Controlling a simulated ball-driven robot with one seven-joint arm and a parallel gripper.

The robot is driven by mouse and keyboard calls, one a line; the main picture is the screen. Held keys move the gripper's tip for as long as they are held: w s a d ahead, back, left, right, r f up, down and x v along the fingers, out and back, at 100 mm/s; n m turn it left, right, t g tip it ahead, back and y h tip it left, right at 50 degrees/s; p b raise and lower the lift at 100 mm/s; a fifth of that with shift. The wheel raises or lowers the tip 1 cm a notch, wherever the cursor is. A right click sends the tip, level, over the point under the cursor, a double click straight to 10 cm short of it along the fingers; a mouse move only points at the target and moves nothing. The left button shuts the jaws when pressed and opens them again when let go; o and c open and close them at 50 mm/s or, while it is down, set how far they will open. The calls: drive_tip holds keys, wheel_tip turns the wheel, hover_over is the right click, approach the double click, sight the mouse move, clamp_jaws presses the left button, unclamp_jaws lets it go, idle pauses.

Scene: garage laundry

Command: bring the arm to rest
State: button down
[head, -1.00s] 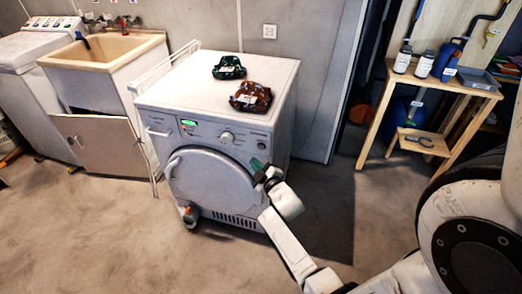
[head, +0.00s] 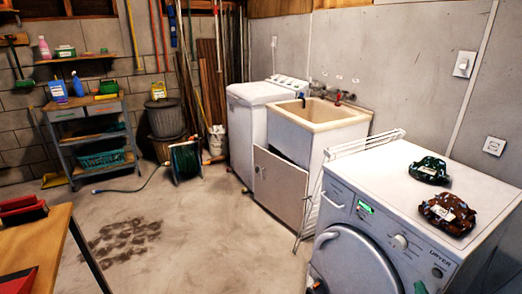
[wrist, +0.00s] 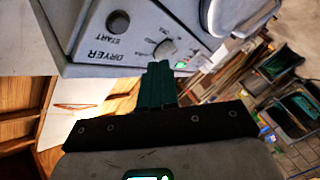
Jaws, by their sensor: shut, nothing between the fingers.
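My gripper (wrist: 158,82) shows in the wrist view with its dark green fingers together and nothing between them. The fingertips are in front of the dryer's control panel, near its dial; I cannot tell whether they touch it. In the head view only a small green tip of my gripper (head: 420,287) shows at the bottom edge, before the dryer front; the rest of my arm is out of frame. The white dryer (head: 375,180) stands at the right, its door shut. It also shows upside down in the wrist view (wrist: 85,45).
Two patterned bundles, one green (head: 430,170) and one brown (head: 447,213), lie on the dryer top. A drying rack (head: 318,190) leans between dryer and sink (head: 325,115). A wooden table (head: 38,245) is at lower left. The floor (head: 190,240) between is open, with a dark stain.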

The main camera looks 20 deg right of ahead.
drive_tip(key=s+a+f+m+g+y, duration=0.1)
drive_tip(key=a+f+g+y, duration=0.15)
drive_tip(key=a, duration=0.75)
drive_tip(key=s+a+f+m+g+y, duration=0.15)
drive_tip(key=a+g+y, duration=0.25)
drive_tip(key=a, duration=0.5)
drive_tip(key=s+a+r+g+y, duration=0.2)
drive_tip(key=s+a, duration=0.5)
drive_tip(key=s+a+r+g+y, duration=0.2)
drive_tip(key=s+a+g, duration=0.1)
drive_tip(key=s+a, duration=0.3)
drive_tip(key=shift+s+a+r+g+p, duration=0.25)
drive_tip(key=shift+s+a+g+p, duration=0.15)
drive_tip(key=shift+a, duration=0.25)
